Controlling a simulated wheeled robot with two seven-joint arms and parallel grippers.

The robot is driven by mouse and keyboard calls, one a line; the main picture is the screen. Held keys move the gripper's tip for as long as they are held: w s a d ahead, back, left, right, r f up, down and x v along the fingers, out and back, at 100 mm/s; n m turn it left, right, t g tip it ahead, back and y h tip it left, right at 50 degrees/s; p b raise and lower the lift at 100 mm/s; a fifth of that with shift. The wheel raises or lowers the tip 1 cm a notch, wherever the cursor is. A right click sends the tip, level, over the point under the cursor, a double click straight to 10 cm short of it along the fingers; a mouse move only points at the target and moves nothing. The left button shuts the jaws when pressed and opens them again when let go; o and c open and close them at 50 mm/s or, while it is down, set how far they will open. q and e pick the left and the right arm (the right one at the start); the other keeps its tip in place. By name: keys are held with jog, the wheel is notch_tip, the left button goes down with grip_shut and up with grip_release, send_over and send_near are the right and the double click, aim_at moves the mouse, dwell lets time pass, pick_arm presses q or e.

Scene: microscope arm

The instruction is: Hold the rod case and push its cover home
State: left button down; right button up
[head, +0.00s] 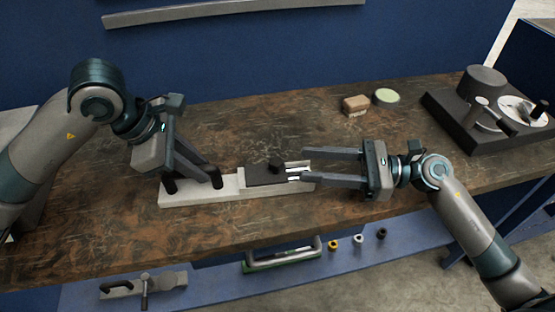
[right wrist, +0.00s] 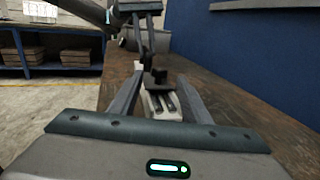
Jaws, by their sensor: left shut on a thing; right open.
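The rod case (head: 200,190) is a long pale block lying on the wooden bench; its near end also shows in the right wrist view (right wrist: 160,113). A dark cover (head: 262,175) with a black knob lies over its middle, seen dark in the right wrist view (right wrist: 154,82). The case's right end is uncovered and shows rods (head: 298,173) in its slots. My left gripper (head: 193,182) comes down on the left part and is shut on the case. My right gripper (head: 300,165) is open and empty, its fingers apart around the right end, right of the knob.
A brown block (head: 356,105) and a pale green round item (head: 386,97) stand at the back. A dark base with a drum (head: 482,85) stands at the right rear. A lower blue shelf (head: 210,285) holds a green-based tool and small rings.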

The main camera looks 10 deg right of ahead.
aim_at(277, 161)
jog(key=x, duration=0.8)
